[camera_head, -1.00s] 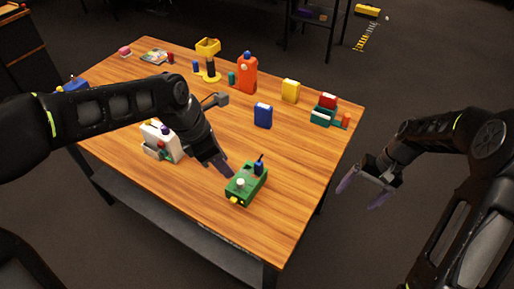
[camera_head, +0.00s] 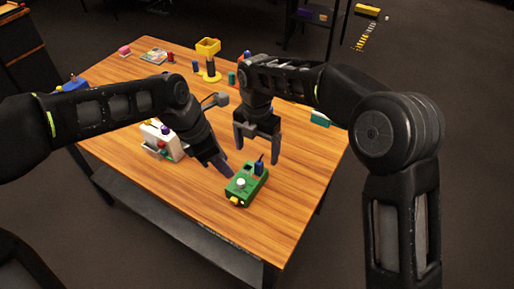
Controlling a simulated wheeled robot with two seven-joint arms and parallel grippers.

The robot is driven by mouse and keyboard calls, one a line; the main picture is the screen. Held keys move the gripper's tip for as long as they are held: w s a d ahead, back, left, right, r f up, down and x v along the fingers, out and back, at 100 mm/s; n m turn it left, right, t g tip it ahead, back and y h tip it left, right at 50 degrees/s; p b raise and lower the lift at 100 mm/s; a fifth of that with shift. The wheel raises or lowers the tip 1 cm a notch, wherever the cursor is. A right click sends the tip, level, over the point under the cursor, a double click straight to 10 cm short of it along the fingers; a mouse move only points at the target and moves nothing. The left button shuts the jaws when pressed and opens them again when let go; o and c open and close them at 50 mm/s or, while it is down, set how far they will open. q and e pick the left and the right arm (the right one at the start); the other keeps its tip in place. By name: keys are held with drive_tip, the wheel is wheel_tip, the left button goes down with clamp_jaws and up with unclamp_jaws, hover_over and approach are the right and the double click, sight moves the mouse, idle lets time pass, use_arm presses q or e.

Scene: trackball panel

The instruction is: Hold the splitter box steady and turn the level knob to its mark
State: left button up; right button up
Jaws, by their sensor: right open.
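The green splitter box (camera_head: 246,187) lies near the front right of the table. It has a round white knob (camera_head: 241,183) on top, a dark blue upright part (camera_head: 259,167) at its back end and a yellow piece at its front end. I cannot tell which part is the level knob or see its mark. My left gripper (camera_head: 226,170) points down at the left side of the box; whether it touches, and how far its fingers are apart, is unclear. My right gripper (camera_head: 256,152) is open and empty, pointing down above and behind the box.
A white device (camera_head: 160,140) stands left of my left gripper. A yellow stand (camera_head: 209,60) and small blocks are at the back of the wooden table (camera_head: 300,190). My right arm hides several back-right items. The table right of the box is clear.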

sight(254, 183)
drive_tip(key=shift+f, duration=3.95)
drive_tip(key=shift+c, duration=0.4)
